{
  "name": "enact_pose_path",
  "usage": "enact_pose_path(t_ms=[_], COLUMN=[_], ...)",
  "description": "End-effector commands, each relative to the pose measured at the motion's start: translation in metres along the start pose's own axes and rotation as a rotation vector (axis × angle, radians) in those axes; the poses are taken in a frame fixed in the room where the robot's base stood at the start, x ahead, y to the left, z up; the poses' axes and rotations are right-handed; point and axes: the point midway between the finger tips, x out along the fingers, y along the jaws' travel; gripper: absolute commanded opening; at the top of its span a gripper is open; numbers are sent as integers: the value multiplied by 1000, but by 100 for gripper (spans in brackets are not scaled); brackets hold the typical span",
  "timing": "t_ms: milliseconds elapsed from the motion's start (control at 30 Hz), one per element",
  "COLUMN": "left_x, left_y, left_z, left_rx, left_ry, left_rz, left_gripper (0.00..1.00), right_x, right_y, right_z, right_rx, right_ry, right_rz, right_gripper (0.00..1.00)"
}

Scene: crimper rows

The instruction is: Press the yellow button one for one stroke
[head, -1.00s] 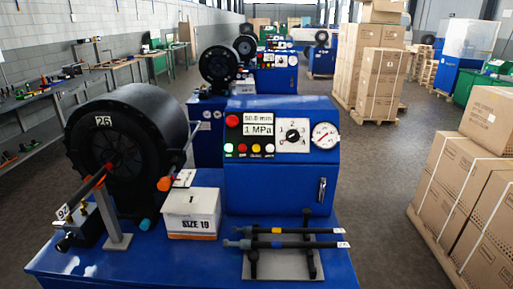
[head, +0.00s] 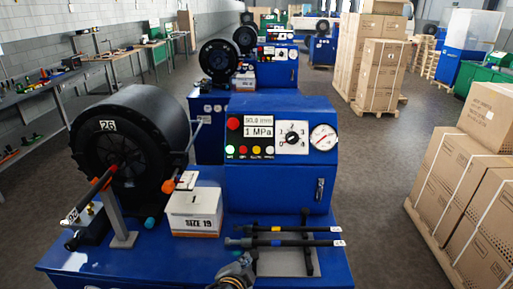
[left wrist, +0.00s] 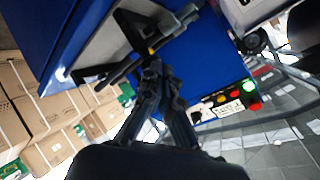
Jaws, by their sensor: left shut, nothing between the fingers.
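The yellow button (head: 256,149) is in the row of small buttons on the front of the blue control box (head: 277,187), to the right of a green button (head: 230,149) and a red one (head: 243,149). My left gripper (head: 245,259) shows at the bottom of the head view, in front of and below the box, well apart from the button. In the left wrist view its fingers (left wrist: 152,68) are shut and empty, with coloured buttons off to the right. My right gripper is not in view.
Two black hoses (head: 290,236) lie on a rack just beyond my left gripper. A SIZE 19 box (head: 194,212) and the black crimper head (head: 125,145) stand to the left. A larger red button (head: 233,123), a knob (head: 292,139) and a gauge (head: 323,137) share the panel.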

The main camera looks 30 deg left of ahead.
Motion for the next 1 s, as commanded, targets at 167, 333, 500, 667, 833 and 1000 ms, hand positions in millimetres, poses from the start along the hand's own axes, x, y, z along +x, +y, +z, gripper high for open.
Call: enact_pose_path(t_ms=[167,333,500,667,833,1000], left_x=[10,9,12,52,78,84], left_y=[-73,-139,-175,-212,-249,-260], left_z=[-62,-147,-215,-197,-164,-154], left_rx=[231,665,1455,2151,2481,2561], left_ry=[210,480,701,647,536,500], left_rz=[-248,-561,-858,-854,-737,-692], left_gripper=[0,0,0,0,0,0], right_x=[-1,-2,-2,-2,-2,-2], right_y=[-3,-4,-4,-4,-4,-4], right_z=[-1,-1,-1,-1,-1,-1], right_rx=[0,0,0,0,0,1], right_ry=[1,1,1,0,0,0], right_rz=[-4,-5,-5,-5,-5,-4], right_gripper=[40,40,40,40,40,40])
